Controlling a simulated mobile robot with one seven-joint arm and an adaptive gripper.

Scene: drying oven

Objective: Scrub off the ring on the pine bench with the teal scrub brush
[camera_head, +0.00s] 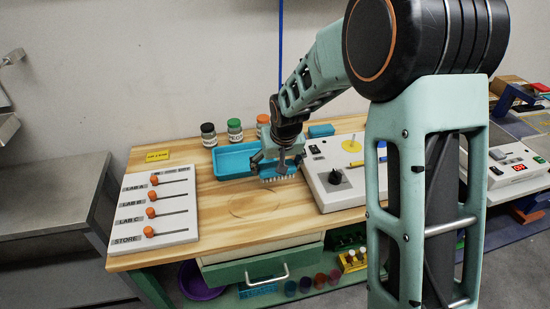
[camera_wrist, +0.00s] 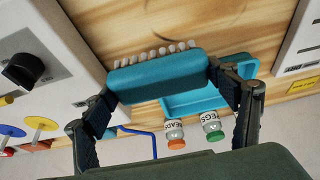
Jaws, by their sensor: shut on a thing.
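The teal scrub brush (camera_head: 279,173) is held in my gripper (camera_head: 277,163), with its white bristles facing down. In the wrist view, the two fingers of my gripper (camera_wrist: 162,82) close on the ends of the brush's teal block (camera_wrist: 160,76). The ring (camera_head: 252,204) is a faint brownish circle on the pine bench (camera_head: 215,232), in front of and a little left of the brush. I cannot tell whether the bristles touch the wood.
A blue tray (camera_head: 230,162) lies just behind and left of the brush, with several jars (camera_head: 235,130) behind it. A white slider panel (camera_head: 155,208) stands left. A white device with a black knob (camera_head: 335,178) is close on the right. The bench front is clear.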

